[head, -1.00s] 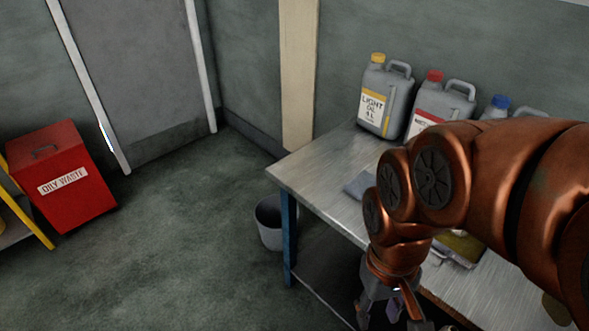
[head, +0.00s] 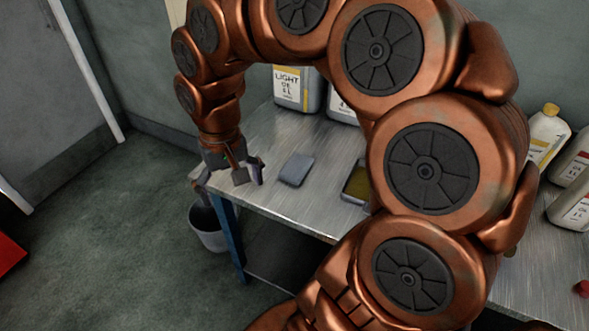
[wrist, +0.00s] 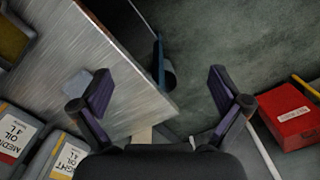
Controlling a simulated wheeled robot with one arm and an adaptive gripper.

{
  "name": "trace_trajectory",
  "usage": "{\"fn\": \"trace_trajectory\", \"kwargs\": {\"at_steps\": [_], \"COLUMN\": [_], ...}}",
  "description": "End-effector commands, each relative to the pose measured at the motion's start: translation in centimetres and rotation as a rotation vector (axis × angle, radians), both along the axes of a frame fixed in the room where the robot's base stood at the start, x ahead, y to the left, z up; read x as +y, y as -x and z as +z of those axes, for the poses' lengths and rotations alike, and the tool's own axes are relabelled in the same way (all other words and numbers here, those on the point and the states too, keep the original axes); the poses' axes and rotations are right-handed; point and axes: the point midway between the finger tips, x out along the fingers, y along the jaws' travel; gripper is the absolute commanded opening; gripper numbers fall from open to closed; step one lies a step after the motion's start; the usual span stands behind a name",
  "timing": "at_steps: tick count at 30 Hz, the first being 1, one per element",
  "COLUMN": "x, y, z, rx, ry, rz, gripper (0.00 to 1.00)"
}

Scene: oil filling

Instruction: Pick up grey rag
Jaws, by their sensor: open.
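The grey rag (head: 296,169) lies folded and flat on the metal workbench (head: 262,205), near its left end in the head view. My gripper (head: 232,178) is open and empty, above the bench's left corner, to the left of the rag and apart from it. In the wrist view, the rag (wrist: 76,83) shows to the left, partly covered by the left finger. My open fingers (wrist: 160,85) there point toward the bench edge and the floor.
A shallow tray (head: 357,187) sits right of the rag. Oil jugs (head: 290,88) stand at the back and more bottles (head: 547,137) at the right. A grey bucket (head: 207,230) stands below the bench corner.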

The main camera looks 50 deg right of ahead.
Motion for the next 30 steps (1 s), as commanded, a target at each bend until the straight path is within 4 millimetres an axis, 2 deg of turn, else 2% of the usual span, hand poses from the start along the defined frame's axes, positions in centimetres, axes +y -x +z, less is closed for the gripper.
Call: {"fn": "trace_trajectory", "kwargs": {"at_steps": [1,3,5,9,13,18,21,24,30], "x": [-1.4,-3.6,-5.7,-11.6,-17.8,-24.6,-27.0,-28.4,-28.8], "y": [-1.8,-4.1,-5.7,-8.8,-10.3,-10.1,-9.5,-9.1,-8.8], "z": [-0.5,-0.8,-1.3,-3.0,-5.3,-8.3,-9.5,-10.2,-11.8], "rx": [-0.01,-0.027,-0.036,-0.053,-0.055,-0.042,-0.034,-0.028,-0.02], "ry": [-0.006,-0.01,-0.012,-0.013,-0.002,0.022,0.035,0.043,0.048], "rz": [-0.056,-0.137,-0.215,-0.417,-0.618,-0.84,-0.922,-0.969,-0.986], "gripper": [1.0,1.0,1.0,1.0,1.0,1.0,1.0,1.0,1.0]}}
